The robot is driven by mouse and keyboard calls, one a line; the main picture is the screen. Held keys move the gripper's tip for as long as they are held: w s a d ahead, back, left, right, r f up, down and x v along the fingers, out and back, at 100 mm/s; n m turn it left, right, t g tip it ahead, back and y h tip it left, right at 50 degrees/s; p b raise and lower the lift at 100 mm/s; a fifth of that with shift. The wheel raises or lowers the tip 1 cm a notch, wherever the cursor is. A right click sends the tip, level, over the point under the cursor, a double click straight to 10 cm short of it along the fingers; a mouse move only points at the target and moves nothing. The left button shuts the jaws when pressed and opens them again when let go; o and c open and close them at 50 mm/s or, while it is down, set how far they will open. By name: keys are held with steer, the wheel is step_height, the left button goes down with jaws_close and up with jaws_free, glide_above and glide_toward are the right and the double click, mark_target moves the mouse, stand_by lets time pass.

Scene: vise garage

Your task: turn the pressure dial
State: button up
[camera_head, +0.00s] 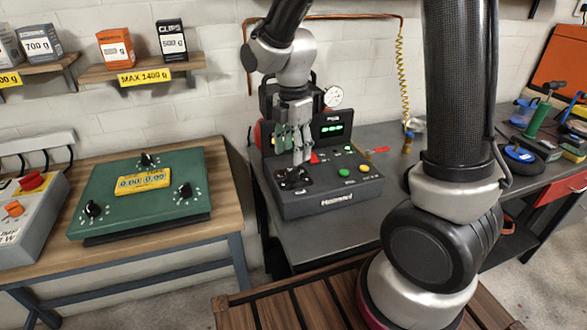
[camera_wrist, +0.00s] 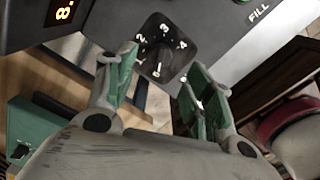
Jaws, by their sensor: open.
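The pressure dial (camera_head: 292,178) is a black knob on the left of the grey control box's (camera_head: 335,202) sloped top. In the wrist view the dial (camera_wrist: 158,62) sits on a dark plate with white numbers around it, among them 2, 3 and 4. My gripper (camera_head: 301,160) points down just above the dial. In the wrist view my gripper (camera_wrist: 162,65) is open, with one green-padded finger on each side of the dial. I cannot tell whether either finger touches it. The fingers partly hide the dial in the head view.
A lit green display (camera_head: 332,129) stands behind the dial. Green and yellow buttons (camera_head: 344,172) lie right of it. A round gauge (camera_head: 333,96) is behind my gripper. A green panel with black knobs (camera_head: 145,190) lies on the left table. FILL lettering (camera_wrist: 258,14) is near the dial.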

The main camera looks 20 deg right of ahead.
mark_target(293, 168)
step_height(293, 168, down, 6)
steer(key=shift+f, duration=0.25)
steer(key=c, duration=1)
